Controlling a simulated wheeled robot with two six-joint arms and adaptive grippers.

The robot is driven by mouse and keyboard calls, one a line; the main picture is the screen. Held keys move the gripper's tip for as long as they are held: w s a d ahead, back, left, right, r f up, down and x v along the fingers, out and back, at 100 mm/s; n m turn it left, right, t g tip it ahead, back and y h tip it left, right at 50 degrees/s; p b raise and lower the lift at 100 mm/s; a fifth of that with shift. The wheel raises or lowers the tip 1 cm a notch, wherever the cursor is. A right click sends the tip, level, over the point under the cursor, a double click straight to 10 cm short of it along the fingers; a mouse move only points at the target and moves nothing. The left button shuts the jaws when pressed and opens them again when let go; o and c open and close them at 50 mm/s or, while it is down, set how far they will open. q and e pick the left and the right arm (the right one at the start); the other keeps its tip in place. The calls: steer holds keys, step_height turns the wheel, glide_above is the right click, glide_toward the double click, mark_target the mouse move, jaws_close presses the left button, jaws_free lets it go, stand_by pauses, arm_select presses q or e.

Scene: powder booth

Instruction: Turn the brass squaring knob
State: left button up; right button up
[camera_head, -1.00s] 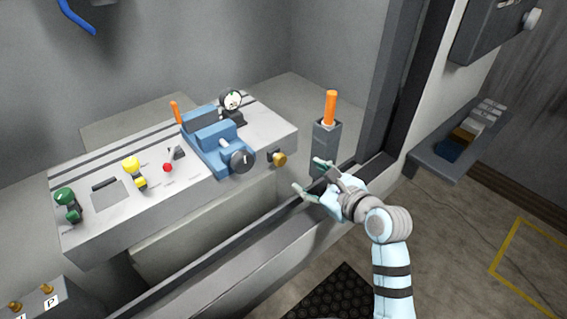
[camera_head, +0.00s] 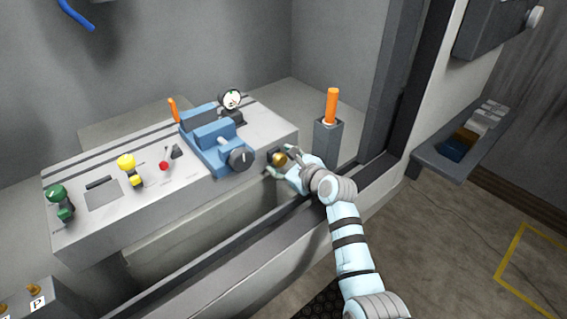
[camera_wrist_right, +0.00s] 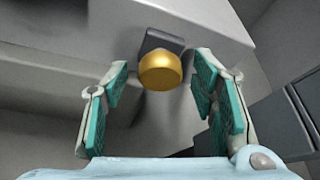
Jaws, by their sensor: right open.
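The brass squaring knob (camera_head: 279,159) sticks out from the front right end of the grey machine bed. In the right wrist view the knob (camera_wrist_right: 160,72) is a rounded gold cap on a dark square mount, seen from below. My right gripper (camera_head: 281,161) is open at the knob. In the right wrist view its teal-padded fingers (camera_wrist_right: 155,95) stand to either side of the knob, with a visible gap on each side. The knob is not gripped. My left gripper is not in view.
A blue vise (camera_head: 216,143) with a dark dial sits on the grey bed (camera_head: 130,215), left of the knob. A grey post with an orange handle (camera_head: 331,106) stands just right of my gripper. The booth sill (camera_head: 235,262) runs below my arm.

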steer(key=c, duration=1.2)
steer(key=shift+o, duration=0.2)
steer(key=shift+r+m+g+y+p, duration=0.15)
steer(key=shift+m+g+y+p, duration=0.15)
steer(key=shift+m+p, duration=0.4)
steer(key=shift+d+m+p, duration=0.1)
steer(key=shift+m+p, duration=0.3)
steer(key=shift+p, duration=0.1)
steer(key=shift+m+g+y, duration=0.4)
steer(key=shift+y, duration=0.1)
steer(key=shift+w+m+g+y, duration=0.1)
steer(key=shift+m+g+y, duration=0.2)
steer(key=shift+m+y, duration=0.45)
